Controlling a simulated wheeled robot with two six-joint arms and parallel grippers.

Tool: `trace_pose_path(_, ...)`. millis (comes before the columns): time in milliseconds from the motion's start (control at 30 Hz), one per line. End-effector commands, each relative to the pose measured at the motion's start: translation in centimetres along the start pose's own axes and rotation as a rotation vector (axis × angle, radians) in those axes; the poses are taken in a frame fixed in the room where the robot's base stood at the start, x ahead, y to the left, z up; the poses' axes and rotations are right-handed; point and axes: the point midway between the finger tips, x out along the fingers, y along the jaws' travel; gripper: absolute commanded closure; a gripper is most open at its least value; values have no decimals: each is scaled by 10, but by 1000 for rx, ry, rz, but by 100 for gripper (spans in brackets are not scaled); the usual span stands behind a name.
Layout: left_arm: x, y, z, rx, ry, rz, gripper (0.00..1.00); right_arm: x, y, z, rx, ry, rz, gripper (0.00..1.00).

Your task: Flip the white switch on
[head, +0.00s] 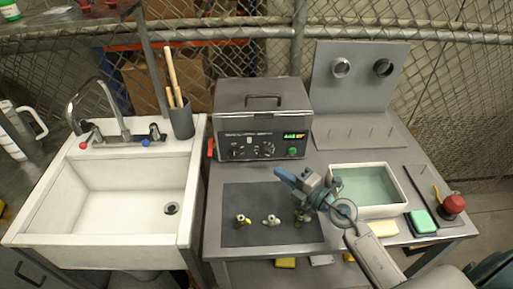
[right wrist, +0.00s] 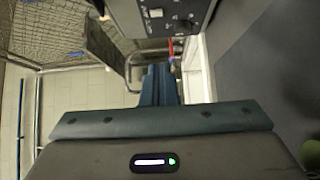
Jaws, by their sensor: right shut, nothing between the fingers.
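A grey metal box with a top handle (head: 262,100) stands on the workbench. Its dark front panel has knobs, a lit green display (head: 294,136) and a green knob (head: 292,152). A small white switch (head: 237,152) appears at the panel's lower left; its position is too small to tell. In the right wrist view a small white piece on the panel (right wrist: 156,13), likely this switch, shows at the top. My right gripper (head: 281,173) is shut and empty, in front of and below the panel's right part, apart from it. My left gripper is out of view.
A dark mat (head: 250,203) with several small valve fittings lies in front of the box. A white-rimmed tub of liquid (head: 399,192) sits right of my gripper, with a red button (head: 453,204) beyond. A white sink (head: 60,215) stands at left.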

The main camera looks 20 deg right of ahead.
Motion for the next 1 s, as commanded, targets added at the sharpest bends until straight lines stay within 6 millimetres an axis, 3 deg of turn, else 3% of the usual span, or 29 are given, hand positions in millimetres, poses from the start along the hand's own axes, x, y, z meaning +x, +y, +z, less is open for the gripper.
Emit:
trace_pose_path(367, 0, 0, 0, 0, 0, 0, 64, 0, -1, 3, 3, -2, -2, 100)
trace_pose_path(533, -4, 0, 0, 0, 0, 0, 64, 11, 1, 3, 4, -3, 1, 100)
trace_pose_path(1000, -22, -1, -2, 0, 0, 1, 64, 105, 2, 2, 7, -1, 0, 100)
